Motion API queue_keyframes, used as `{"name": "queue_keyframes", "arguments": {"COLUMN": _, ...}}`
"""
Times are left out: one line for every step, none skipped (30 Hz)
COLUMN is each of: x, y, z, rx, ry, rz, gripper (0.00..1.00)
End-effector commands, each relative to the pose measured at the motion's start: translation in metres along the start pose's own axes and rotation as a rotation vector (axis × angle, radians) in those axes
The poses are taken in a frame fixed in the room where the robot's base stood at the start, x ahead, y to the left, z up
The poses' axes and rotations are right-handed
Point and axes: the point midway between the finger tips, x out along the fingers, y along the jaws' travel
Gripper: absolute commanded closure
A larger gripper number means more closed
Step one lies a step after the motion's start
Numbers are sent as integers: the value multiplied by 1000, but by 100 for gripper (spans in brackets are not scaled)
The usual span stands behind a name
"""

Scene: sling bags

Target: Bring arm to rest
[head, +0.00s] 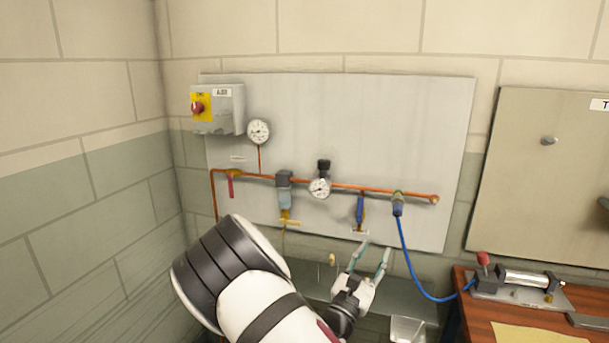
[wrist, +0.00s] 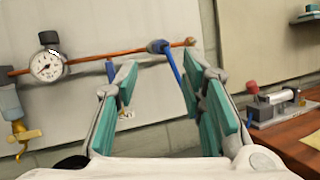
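My gripper (head: 375,256) shows at the lower middle of the head view, in front of the lower edge of the grey wall panel (head: 420,120). Its two fingers with teal pads stand apart, and nothing is between them. In the wrist view the open fingers (wrist: 165,85) point toward the panel. The blue hose (wrist: 178,78) shows through the gap, beyond the fingers. My white and black arm reaches up from the bottom of the head view.
An orange pipe (head: 265,177) on the panel carries a gauge (head: 319,188), valves and a blue hose (head: 412,265). A switch box (head: 222,108) is at upper left. A wooden bench (head: 480,318) at right bears a cylinder device (head: 525,280). A small tray (head: 408,329) sits below.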

Motion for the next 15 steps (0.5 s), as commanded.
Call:
{"name": "queue_keyframes", "arguments": {"x": 6, "y": -10, "z": 8, "rx": 19, "ry": 1, "rz": -50, "gripper": 63}}
{"name": "queue_keyframes", "arguments": {"x": 8, "y": -16, "z": 12, "rx": 30, "ry": 2, "rz": -80, "gripper": 63}}
{"name": "queue_keyframes", "arguments": {"x": 11, "y": -24, "z": 18, "rx": 44, "ry": 3, "rz": -120, "gripper": 63}}
{"name": "queue_keyframes", "arguments": {"x": 13, "y": -32, "z": 22, "rx": 55, "ry": 5, "rz": -156, "gripper": 63}}
{"name": "queue_keyframes", "arguments": {"x": 16, "y": -40, "z": 27, "rx": 68, "ry": 8, "rz": -193, "gripper": 63}}
{"name": "queue_keyframes", "arguments": {"x": 18, "y": -51, "z": 34, "rx": 87, "ry": 12, "rz": -246, "gripper": 63}}
{"name": "queue_keyframes", "arguments": {"x": 20, "y": -60, "z": 40, "rx": 103, "ry": 15, "rz": -289, "gripper": 63}}
{"name": "queue_keyframes", "arguments": {"x": 22, "y": -70, "z": 46, "rx": 122, "ry": 18, "rz": -338, "gripper": 63}}
{"name": "queue_keyframes", "arguments": {"x": 23, "y": -85, "z": 54, "rx": 151, "ry": 26, "rz": -408, "gripper": 63}}
{"name": "queue_keyframes", "arguments": {"x": 23, "y": -97, "z": 61, "rx": 174, "ry": 31, "rz": -465, "gripper": 63}}
{"name": "queue_keyframes", "arguments": {"x": 23, "y": -108, "z": 68, "rx": 198, "ry": 37, "rz": -521, "gripper": 63}}
{"name": "queue_keyframes", "arguments": {"x": 21, "y": -123, "z": 75, "rx": 230, "ry": 48, "rz": -597, "gripper": 63}}
{"name": "queue_keyframes", "arguments": {"x": 19, "y": -134, "z": 81, "rx": 255, "ry": 55, "rz": -653, "gripper": 63}}
{"name": "queue_keyframes", "arguments": {"x": 16, "y": -144, "z": 87, "rx": 282, "ry": 63, "rz": -706, "gripper": 63}}
{"name": "queue_keyframes", "arguments": {"x": 12, "y": -158, "z": 94, "rx": 318, "ry": 76, "rz": -778, "gripper": 63}}
